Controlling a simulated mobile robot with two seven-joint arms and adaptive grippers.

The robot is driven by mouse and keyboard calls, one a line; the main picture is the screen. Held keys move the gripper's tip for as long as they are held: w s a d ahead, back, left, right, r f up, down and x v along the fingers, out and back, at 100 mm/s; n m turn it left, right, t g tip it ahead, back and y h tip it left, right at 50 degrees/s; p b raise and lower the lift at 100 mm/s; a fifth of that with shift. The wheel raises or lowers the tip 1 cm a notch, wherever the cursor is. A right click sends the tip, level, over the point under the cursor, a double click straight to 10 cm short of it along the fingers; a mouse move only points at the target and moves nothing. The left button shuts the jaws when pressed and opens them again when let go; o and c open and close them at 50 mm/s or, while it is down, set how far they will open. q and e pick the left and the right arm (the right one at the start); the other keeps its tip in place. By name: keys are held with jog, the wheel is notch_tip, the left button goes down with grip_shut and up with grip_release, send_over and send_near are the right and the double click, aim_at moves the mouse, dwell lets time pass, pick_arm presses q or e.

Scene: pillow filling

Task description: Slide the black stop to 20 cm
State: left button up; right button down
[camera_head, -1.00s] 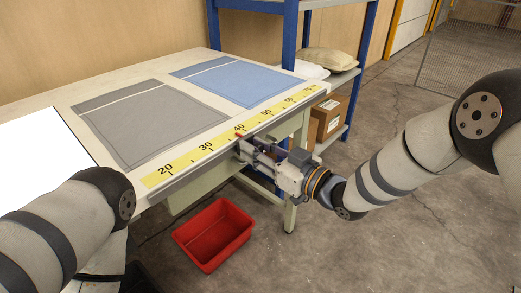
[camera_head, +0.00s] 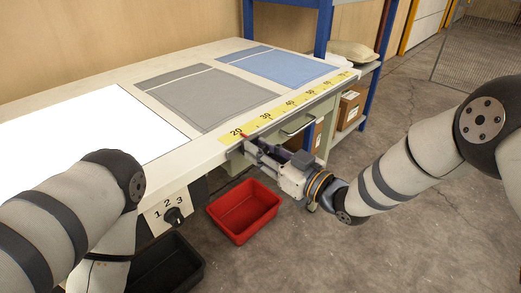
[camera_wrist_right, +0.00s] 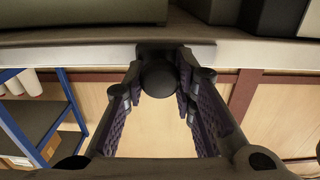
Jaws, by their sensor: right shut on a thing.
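The yellow scale (camera_head: 291,102) runs along the table's front edge, its numbers rising from 20 to the right. The black stop sits at that edge; its round black knob (camera_wrist_right: 158,79) shows in the right wrist view. Its small red pointer (camera_head: 245,136) is at the 20 label, slightly to the right of the digits; the exact reading is too small to tell. My right gripper (camera_head: 250,149) is shut on the knob, with one finger on each side, and hides most of the stop in the head view. My left arm shows, but its gripper is out of view.
A red bin (camera_head: 244,211) and a black bin (camera_head: 168,266) stand on the floor below the table. A knob panel marked 1, 2, 3 (camera_head: 170,212) hangs under the front edge. Grey cloth (camera_head: 205,97), blue cloth (camera_head: 279,68) and a white panel (camera_head: 85,140) lie on top.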

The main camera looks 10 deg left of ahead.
jog(key=shift+s+a+f, duration=0.15)
jog(key=shift+s, duration=0.05)
jog(key=c, duration=1.3)
grip_release()
jog(key=shift+s, duration=0.1)
jog(key=shift+d, duration=0.2)
jog(key=v, duration=1.1)
jog(key=shift+s+d, duration=0.25)
